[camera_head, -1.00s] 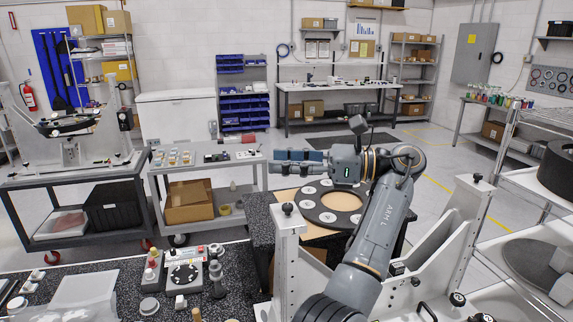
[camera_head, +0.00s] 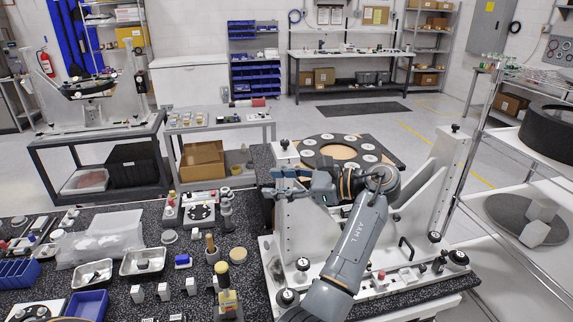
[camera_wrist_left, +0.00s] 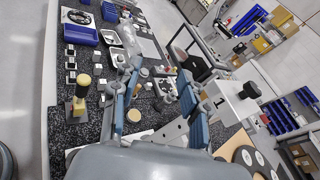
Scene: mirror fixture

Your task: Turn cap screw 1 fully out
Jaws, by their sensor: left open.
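Cap screw 1 appears to be the black knob (camera_head: 284,144) on top of the left white post of the mirror fixture (camera_head: 291,220). In the left wrist view the black knob (camera_wrist_left: 250,90) sticks out of a white block marked "1", to the right of the fingers. My left gripper (camera_head: 276,183) is open and empty, with blue finger pads. In the head view it appears below the knob, across the left post. In the left wrist view its fingers (camera_wrist_left: 160,75) are apart with nothing between them, and the knob is outside them. My right gripper is not in view.
A black ring with white discs (camera_head: 371,147) lies behind the fixture. The fixture's right post (camera_head: 450,165) also carries a black knob. The speckled bench (camera_head: 128,208) at left holds trays, small blocks and a yellow-topped tool (camera_head: 228,299).

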